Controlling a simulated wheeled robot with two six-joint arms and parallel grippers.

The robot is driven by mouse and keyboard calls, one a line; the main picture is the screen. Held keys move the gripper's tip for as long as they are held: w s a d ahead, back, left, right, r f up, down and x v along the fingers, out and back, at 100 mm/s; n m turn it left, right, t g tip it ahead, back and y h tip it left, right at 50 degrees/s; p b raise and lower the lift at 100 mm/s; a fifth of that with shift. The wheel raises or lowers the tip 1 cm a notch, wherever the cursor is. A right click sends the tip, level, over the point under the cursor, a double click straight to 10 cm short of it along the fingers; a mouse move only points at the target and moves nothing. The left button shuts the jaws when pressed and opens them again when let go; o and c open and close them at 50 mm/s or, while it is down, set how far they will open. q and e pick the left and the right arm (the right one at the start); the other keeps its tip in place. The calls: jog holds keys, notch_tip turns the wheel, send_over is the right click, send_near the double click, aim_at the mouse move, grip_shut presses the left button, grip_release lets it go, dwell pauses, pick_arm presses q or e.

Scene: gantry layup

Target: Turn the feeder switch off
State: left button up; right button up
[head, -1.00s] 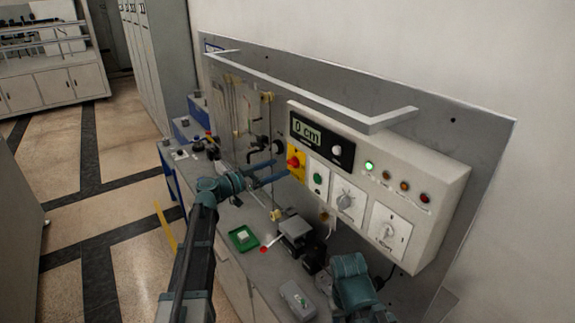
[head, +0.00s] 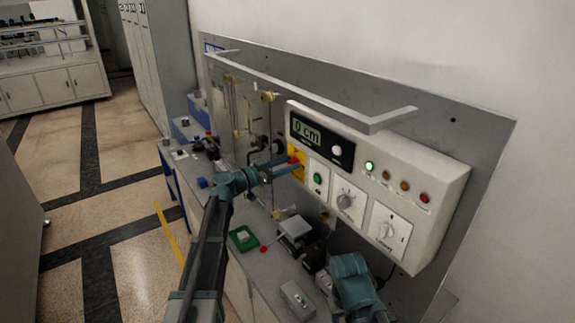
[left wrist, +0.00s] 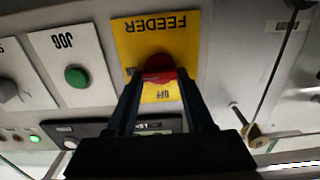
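The feeder switch is a red knob on a yellow plate (head: 301,171) at the left end of the control box. In the left wrist view the plate (left wrist: 125,45) appears upside down, with FEEDER and OFF printed on it. My left gripper (head: 291,167) is at the switch. In the left wrist view its two dark fingers stand apart, one on each side of the red knob (left wrist: 160,66); I cannot tell whether they touch it. The fingers hide part of the knob and plate. My right arm shows at the bottom of the head view, but its gripper cannot be made out.
Beside the switch is a green JOG button (head: 318,178), also in the left wrist view (left wrist: 77,77). Further right are dials (head: 345,201) and lamps. The display (head: 307,131) reads 0 cm. A grey rail (head: 340,115) runs above. A green tray (head: 243,239) lies on the bench below.

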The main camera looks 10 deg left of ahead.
pick_arm(q)
grip_shut()
jog(key=shift+n, duration=0.3)
jog(key=n, duration=0.3)
jog(key=shift+a+n, duration=0.1)
jog(key=shift+n, duration=0.2)
jog(key=n, duration=0.4)
jog(key=shift+w+n, duration=0.1)
jog(key=shift+n, duration=0.2)
jog(key=n, duration=0.4)
jog(key=shift+f, duration=0.15)
jog(key=shift+f+n, duration=0.1)
jog(key=shift+n, duration=2.4)
